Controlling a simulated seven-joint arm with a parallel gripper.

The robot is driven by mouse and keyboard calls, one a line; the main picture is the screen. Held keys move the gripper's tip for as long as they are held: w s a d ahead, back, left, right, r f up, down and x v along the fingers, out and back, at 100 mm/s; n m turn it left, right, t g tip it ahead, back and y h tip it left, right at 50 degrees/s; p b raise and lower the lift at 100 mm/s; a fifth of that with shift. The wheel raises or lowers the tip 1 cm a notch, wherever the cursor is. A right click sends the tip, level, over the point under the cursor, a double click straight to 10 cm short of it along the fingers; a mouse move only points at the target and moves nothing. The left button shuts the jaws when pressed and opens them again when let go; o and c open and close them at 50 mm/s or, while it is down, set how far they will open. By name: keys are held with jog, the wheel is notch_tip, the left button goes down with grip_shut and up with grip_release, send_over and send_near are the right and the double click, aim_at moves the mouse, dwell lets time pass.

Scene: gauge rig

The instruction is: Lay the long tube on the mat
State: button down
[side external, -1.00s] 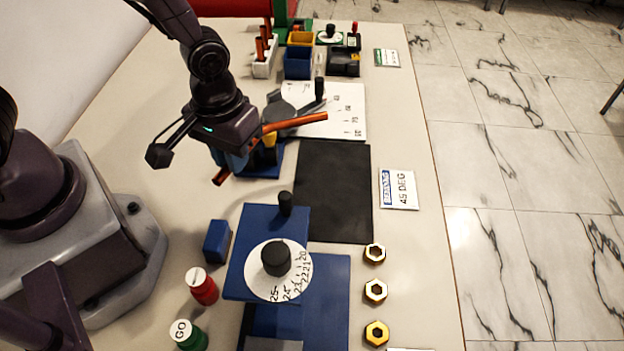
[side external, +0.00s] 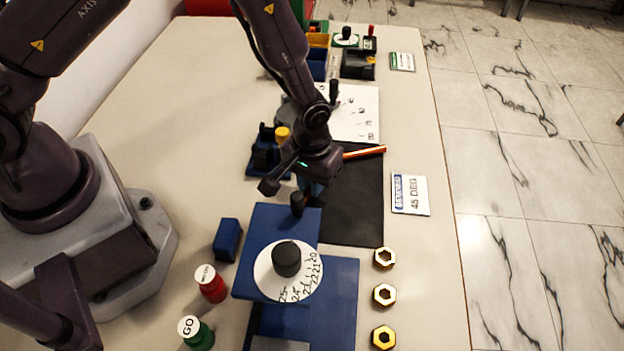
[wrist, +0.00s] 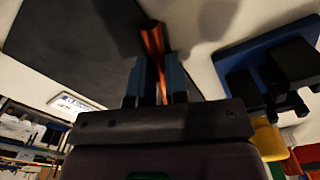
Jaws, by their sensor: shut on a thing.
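The long copper-orange tube (side external: 365,152) is held in my gripper (side external: 311,188); its right end sticks out past my wrist, over the far part of the mat. The black mat (side external: 352,205) lies flat and bare on the table, partly hidden by my arm. In the wrist view the tube (wrist: 153,42) runs between the two blue fingers of my gripper (wrist: 160,82), with the mat (wrist: 75,40) on the left. The gripper is shut on the tube near the mat's left edge. The gap between tube and mat is hard to judge.
A blue gauge stand with a white dial (side external: 288,270) and black knob is close in front of my gripper. A blue fixture (side external: 262,160) stands left, a 45 DEG card (side external: 410,194) right. Several gold nuts (side external: 384,294) line the near right.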

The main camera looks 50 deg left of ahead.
jog(key=shift+f, duration=0.15)
jog(key=c, duration=1.1)
grip_release()
jog(key=s+a+r+m+t, duration=0.1)
jog(key=a+r, duration=0.1)
jog(key=r, duration=0.9)
jog(key=s+a+r+t, duration=0.1)
jog(key=r, duration=0.9)
jog(key=s+a+r+m+t, duration=0.1)
jog(key=s+a+r, duration=0.1)
jog(key=s+r, duration=0.2)
jog(key=s+a+r+m+t, duration=0.1)
jog(key=s+a+r, duration=0.2)
jog(key=s+r, duration=0.2)
jog(key=s+a+r+m+t, duration=0.1)
jog(key=s+a+r, duration=0.1)
jog(key=s+r, duration=0.2)
jog(key=shift+s+a+r+m+t, duration=0.15)
jog(key=shift+s+r, duration=0.05)
jog(key=shift+s, duration=0.2)
jog(key=shift+s+a+r+m+t, duration=0.1)
jog(key=shift+s+r+m+t, duration=0.05)
jog(key=shift+s, duration=0.2)
